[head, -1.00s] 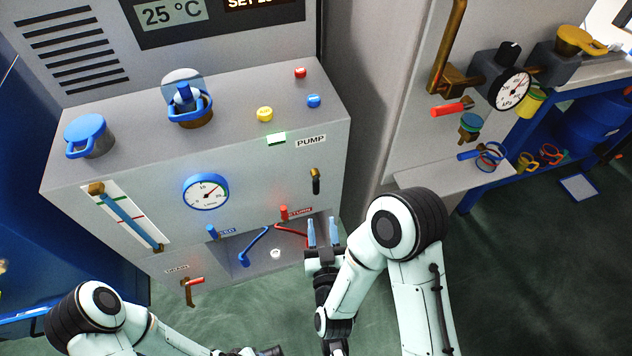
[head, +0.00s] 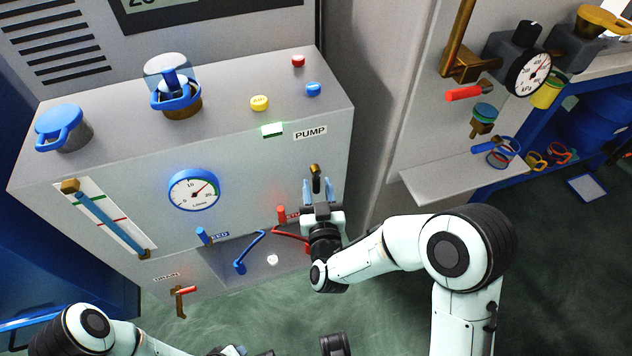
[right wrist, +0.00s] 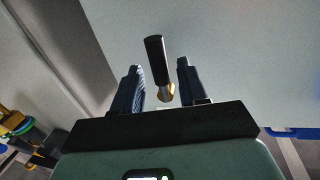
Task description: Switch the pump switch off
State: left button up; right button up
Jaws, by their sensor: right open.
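The pump switch (head: 315,170) is a small lever with a brass base and a black handle, on the front panel below the PUMP label (head: 310,132). In the head view its handle hangs down from the base. My right gripper (head: 317,188) is open at the switch, its blue fingers on either side of the handle. In the right wrist view the black handle (right wrist: 156,55) stands between the two open fingers (right wrist: 160,70), with gaps on both sides. My left gripper is only partly in view at the bottom edge, and its jaws cannot be made out.
A green lamp (head: 273,129) is lit beside the PUMP label. A round gauge (head: 194,190) is to the left. A shelf (head: 465,178) juts out at right.

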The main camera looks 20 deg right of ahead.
jog(key=shift+w+d, duration=0.2)
jog(key=shift+w, duration=1)
grip_shut()
